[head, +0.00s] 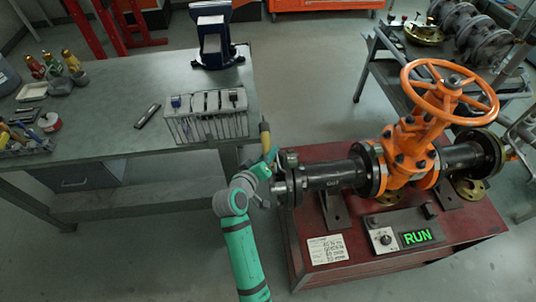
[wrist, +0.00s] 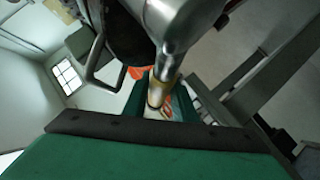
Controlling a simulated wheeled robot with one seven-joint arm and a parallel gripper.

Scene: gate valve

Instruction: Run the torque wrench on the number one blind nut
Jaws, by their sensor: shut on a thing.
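The wrist view shows the wrench's metal shaft (wrist: 178,45) with a brass-coloured band, running down between the jaws (wrist: 160,105). The number one blind nut is hidden or too small to pick out. I cannot tell whether the wrench's head is seated on a nut.
The orange gate valve (head: 410,150) with its handwheel (head: 450,92) stands on a red skid (head: 320,270). The workbench (head: 100,125) at left carries a tool rack (head: 207,115) and a blue vise (head: 212,40). Grey floor lies between.

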